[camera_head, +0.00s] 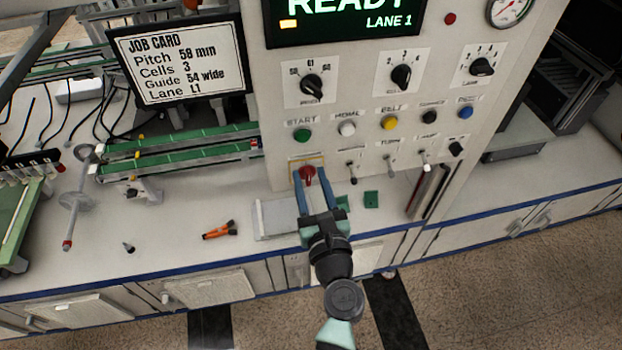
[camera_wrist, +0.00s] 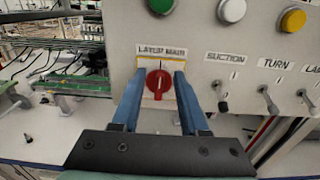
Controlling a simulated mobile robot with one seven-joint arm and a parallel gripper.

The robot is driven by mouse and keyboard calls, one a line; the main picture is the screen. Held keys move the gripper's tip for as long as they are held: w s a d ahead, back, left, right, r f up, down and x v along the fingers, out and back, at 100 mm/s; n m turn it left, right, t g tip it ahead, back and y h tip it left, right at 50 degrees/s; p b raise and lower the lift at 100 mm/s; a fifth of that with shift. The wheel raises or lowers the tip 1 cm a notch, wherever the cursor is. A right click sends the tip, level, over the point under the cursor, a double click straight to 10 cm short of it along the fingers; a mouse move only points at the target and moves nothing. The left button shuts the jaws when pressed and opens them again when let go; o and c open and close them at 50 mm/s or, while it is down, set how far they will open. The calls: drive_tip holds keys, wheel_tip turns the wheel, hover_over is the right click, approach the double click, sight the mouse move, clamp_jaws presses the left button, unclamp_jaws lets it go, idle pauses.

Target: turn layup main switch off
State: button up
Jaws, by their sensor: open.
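The layup main switch (camera_wrist: 159,82) is a red rotary knob on a white plate, under a label reading "LAYUP MAIN" in the wrist view. A light pointer line on it appears roughly upright. In the head view the red knob (camera_head: 307,174) sits low on the panel, below the green START button. My gripper (camera_head: 308,172) is open, with its two blue fingers on either side of the knob. In the wrist view the fingers (camera_wrist: 154,90) flank the knob left and right with small gaps. Whether the fingertips reach past the knob's face is hard to tell.
Toggle switches (camera_wrist: 222,95) labelled SUCTION and TURN stand close to the right. The START button (camera_head: 302,136) is just above. A job card (camera_head: 180,62) stands left. An orange-and-black tool (camera_head: 219,230) lies on the bench, with free bench surface around it.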

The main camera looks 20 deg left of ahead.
clamp_jaws()
drive_tip(key=shift+n, duration=0.3)
drive_tip(key=n, duration=0.1)
drive_tip(key=n+b, duration=0.2)
drive_tip(key=shift+s+a+f+n, duration=0.2)
drive_tip(key=shift+a+n, duration=0.1)
drive_tip(key=shift+n, duration=0.1)
drive_tip(key=shift+s+a+f+n+b, duration=0.15)
drive_tip(key=shift+f+n+b, duration=0.1)
drive_tip(key=shift+n+b, duration=1.65)
drive_tip(key=shift+s+a+f+n+b, duration=0.2)
drive_tip(key=shift+n+b, duration=0.9)
drive_tip(key=shift+n, duration=1.55)
drive_tip(key=shift+a+f+n+b, duration=0.1)
drive_tip(key=shift+f+n+b, duration=0.2)
drive_tip(key=shift+n+b, duration=1.6)
drive_tip(key=shift+n+p, duration=0.35)
drive_tip(key=shift+n, duration=0.1)
